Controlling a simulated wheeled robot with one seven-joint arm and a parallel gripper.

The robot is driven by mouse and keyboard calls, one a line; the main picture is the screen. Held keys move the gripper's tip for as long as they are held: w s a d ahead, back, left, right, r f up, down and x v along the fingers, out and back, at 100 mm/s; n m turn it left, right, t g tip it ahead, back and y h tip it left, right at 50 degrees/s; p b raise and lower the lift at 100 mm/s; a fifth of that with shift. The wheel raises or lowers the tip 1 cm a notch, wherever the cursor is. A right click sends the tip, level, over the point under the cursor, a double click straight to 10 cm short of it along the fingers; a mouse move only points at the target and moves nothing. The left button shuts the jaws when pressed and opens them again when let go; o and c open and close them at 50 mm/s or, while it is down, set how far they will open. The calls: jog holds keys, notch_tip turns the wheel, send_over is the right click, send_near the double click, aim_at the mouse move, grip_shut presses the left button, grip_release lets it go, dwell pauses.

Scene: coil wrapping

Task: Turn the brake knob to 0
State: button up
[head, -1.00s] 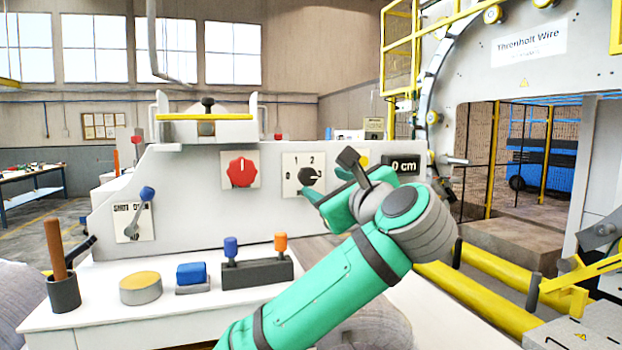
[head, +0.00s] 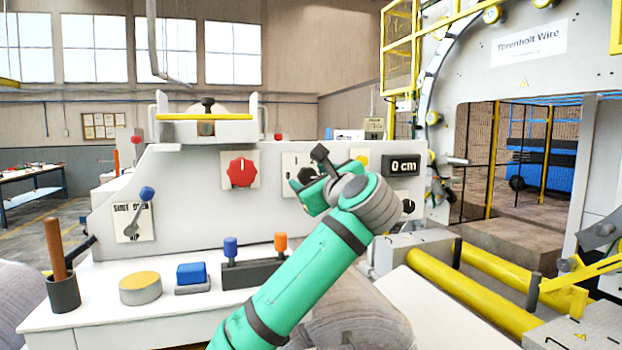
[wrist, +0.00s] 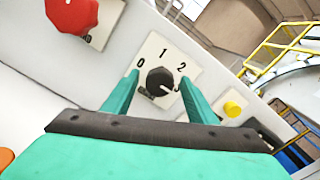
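The brake knob (wrist: 160,82) is a black round dial on a pale plate (wrist: 151,53) marked 0, 1 and 2; a label beyond 2 is hidden by my right finger. Its white mark points to the lower right in the wrist view, past 2 and away from 0. My gripper (wrist: 159,75) is open, with one green finger to each side of the knob. I cannot tell whether the fingers touch it. In the head view my gripper (head: 307,188) is in front of the plate and covers much of the knob.
A red knob (head: 240,171) is left of the plate, and a yellow button (wrist: 232,109) and a 0 cm display (head: 403,166) are to its right. A blue-tipped lever (head: 147,193) is far left. A shelf below holds several controls, including an orange-topped stick (head: 280,242).

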jog(key=c, duration=1)
